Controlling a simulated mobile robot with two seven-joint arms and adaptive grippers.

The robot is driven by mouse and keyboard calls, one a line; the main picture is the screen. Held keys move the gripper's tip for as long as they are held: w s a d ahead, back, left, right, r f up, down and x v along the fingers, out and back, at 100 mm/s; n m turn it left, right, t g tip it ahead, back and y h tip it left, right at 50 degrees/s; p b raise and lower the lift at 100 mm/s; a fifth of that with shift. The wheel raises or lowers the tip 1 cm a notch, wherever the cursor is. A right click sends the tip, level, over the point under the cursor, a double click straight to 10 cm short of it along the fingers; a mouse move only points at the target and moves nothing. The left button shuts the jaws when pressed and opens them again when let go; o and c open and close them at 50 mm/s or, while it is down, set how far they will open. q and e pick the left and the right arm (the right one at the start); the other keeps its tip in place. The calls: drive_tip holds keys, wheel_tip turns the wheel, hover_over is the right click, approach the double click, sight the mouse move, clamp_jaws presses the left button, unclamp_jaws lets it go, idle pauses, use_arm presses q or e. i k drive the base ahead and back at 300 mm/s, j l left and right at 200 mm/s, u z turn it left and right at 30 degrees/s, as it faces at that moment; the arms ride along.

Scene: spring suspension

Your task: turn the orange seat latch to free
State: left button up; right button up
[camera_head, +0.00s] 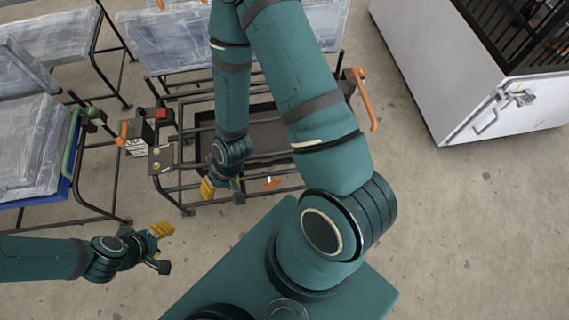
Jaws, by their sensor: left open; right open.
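Several orange parts show on the dark metal seat frame (185,190), and I cannot tell for sure which is the seat latch. A small orange lever (272,183) lies on the front rail. An orange piece (123,133) stands at the left beside a small box, and a long orange handle (364,100) hangs at the right side. My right gripper (223,193) is open at the frame's front, left of the small orange lever and apart from it. My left gripper (162,249) is open and empty over the floor, in front of the frame. My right arm hides part of the frame.
A control box (139,146) with a red button (161,113) stands on the frame's left. Plastic-wrapped seats (30,145) stand at left and behind. A white cabinet (425,75) is at upper right. The floor (470,220) at right is clear.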

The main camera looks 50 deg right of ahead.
sight(271, 183)
drive_tip(key=k+l, duration=0.1)
drive_tip(key=l, duration=0.75)
drive_tip(key=k+l, duration=0.15)
drive_tip(key=l, duration=0.25)
drive_tip(key=k+l, duration=0.1)
drive_tip(key=l, duration=0.35)
